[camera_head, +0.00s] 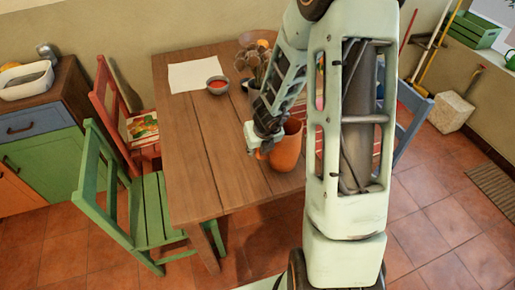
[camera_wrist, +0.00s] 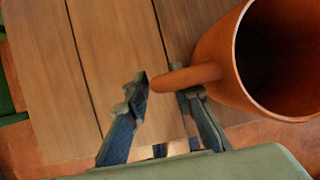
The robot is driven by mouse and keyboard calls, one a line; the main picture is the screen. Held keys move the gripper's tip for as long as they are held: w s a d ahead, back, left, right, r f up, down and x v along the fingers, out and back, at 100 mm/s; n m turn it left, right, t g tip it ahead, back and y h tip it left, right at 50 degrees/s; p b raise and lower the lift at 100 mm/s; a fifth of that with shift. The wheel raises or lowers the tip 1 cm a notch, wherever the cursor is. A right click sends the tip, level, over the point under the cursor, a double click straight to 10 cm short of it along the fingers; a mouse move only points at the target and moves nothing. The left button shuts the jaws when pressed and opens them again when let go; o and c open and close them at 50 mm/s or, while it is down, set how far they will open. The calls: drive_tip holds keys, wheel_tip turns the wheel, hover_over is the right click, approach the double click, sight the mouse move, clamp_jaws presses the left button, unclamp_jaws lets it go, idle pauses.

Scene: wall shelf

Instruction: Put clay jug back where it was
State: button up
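The orange-brown clay jug (camera_head: 288,148) stands upright at the near right edge of the wooden table, partly hidden by my arm. In the wrist view the clay jug (camera_wrist: 220,55) fills the upper right, its open mouth dark and its handle pointing left. My gripper (camera_head: 260,146) is at the jug's left, at the handle side. In the wrist view my gripper (camera_wrist: 163,92) has its two fingers apart, with the handle's end at the gap between the fingertips. I cannot tell whether the fingers touch the handle.
The wooden table (camera_head: 190,140) holds a white sheet (camera_head: 194,75), a small bowl with red contents (camera_head: 217,85) and several items behind my arm. A green chair (camera_head: 150,205) and a red chair (camera_head: 112,100) stand at its left. The table's near left part is clear.

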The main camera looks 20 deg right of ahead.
drive_tip(key=shift+r, duration=0.1)
drive_tip(key=shift+r+p, duration=0.3)
drive_tip(key=shift+p, duration=0.05)
drive_tip(key=p+v, duration=0.7)
drive_tip(key=v, duration=0.4)
drive_tip(key=shift+s+r, duration=0.2)
